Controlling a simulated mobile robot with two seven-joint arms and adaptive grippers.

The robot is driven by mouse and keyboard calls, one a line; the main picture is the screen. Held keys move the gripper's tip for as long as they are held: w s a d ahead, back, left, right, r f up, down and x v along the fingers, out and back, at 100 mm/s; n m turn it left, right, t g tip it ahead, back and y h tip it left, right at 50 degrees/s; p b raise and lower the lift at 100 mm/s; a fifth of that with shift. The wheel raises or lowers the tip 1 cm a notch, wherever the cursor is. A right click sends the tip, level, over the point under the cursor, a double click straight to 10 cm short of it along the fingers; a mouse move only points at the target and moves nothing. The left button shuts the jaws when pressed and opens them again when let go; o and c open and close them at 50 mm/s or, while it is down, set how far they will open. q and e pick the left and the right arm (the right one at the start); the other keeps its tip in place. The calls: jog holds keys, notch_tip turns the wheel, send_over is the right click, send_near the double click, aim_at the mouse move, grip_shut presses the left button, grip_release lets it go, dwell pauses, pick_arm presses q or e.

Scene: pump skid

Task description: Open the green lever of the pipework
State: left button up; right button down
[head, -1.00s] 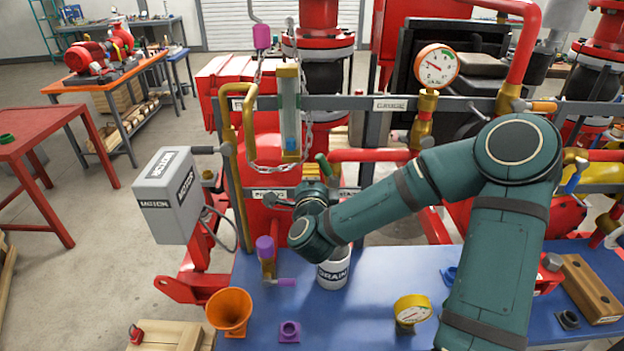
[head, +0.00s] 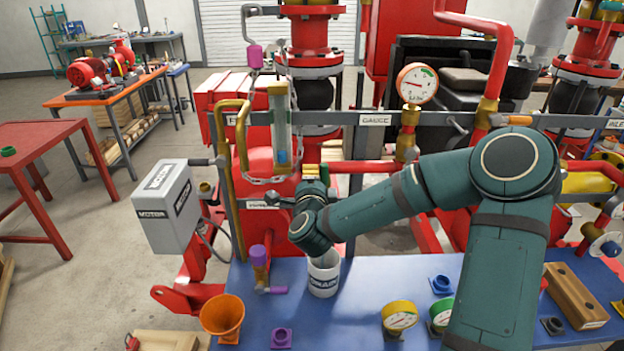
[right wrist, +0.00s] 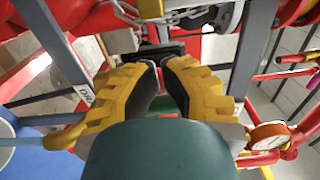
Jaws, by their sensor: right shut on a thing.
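My right arm reaches in from the right in the head view, with its wrist in front of the pipework above the white drain cup (head: 324,276). The fingers of my right gripper (right wrist: 161,80) show in the right wrist view as yellow pads closed on the green lever (right wrist: 168,104). Only a small green patch of the lever shows between the pads. In the head view the lever and fingertips are hidden behind my wrist, so its angle cannot be told. My left gripper is in neither view.
A sight glass (head: 280,130) with a chain hangs left of my wrist. A grey motor box (head: 168,205) stands further left. A gauge (head: 417,83) is on the pipe at right. The blue bench (head: 370,290) holds an orange funnel (head: 223,315), a purple-handled valve (head: 260,265) and loose gauges.

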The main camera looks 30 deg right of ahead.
jog(key=shift+w+a, duration=0.2)
jog(key=shift+a, duration=0.2)
jog(key=b+v, duration=0.2)
jog(key=v, duration=0.7)
dwell(0.6)
